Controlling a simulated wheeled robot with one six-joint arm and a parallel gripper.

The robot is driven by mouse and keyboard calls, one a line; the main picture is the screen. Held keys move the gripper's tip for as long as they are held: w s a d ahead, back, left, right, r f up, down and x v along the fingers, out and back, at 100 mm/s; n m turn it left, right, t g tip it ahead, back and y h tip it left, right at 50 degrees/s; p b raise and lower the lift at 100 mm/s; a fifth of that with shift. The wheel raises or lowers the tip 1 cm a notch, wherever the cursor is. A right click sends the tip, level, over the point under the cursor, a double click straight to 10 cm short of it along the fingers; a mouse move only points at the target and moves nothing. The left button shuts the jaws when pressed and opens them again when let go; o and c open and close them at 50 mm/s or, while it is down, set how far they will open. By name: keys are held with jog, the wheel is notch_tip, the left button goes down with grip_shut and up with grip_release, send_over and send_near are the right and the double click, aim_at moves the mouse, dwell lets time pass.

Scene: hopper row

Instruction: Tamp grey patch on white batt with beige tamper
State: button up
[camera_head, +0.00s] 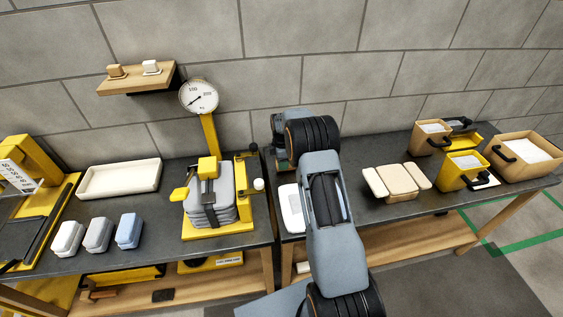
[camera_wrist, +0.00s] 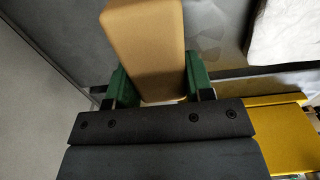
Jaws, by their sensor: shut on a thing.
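My gripper (camera_wrist: 157,82) has its green fingers closed on both sides of a tan-beige block, the beige tamper (camera_wrist: 145,40), in the wrist view. The tamper's lower end is hidden. A white slab, likely the white batt (camera_head: 291,210), lies on the dark bench in the head view, partly covered by my arm. A white piece (camera_wrist: 285,30) also shows at the upper right of the wrist view, apart from the tamper. I cannot make out the grey patch. In the head view my gripper is mostly hidden behind my arm, near the wall.
Left of my arm stands a yellow dial scale (camera_head: 208,150) with stacked grey pads. A white tray (camera_head: 118,178) lies further left. Beige pads (camera_head: 396,181) and yellow and tan bins (camera_head: 463,172) stand right. A shelf (camera_head: 140,80) hangs on the wall with two small blocks.

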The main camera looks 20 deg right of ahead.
jog(key=shift+r+p, duration=1.2)
jog(key=shift+r, duration=1.35)
jog(key=shift+a, duration=0.1)
